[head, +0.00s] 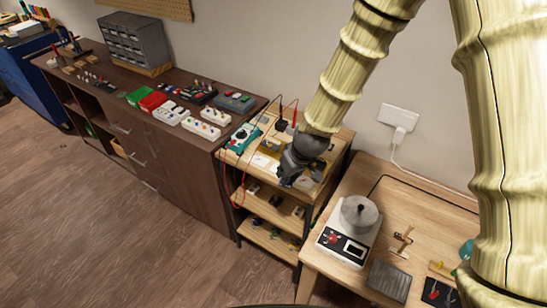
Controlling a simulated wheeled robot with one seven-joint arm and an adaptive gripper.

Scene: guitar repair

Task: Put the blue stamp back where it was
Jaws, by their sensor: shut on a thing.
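My gripper (287,181) is over the top of the small wooden shelf unit (233,157), pointing down with its fingers close to the top surface. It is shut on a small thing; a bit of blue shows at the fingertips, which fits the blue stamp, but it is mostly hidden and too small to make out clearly. I cannot tell whether it touches the shelf top. White cards or papers (262,161) lie on the shelf top just left of my gripper.
A teal multimeter (243,136) with red and black leads stands on the shelf unit's left. A dark cabinet (190,165) with small boxes and devices is further left. A wooden table (330,262) at right holds a hotplate (344,246) with a metal pot (358,214).

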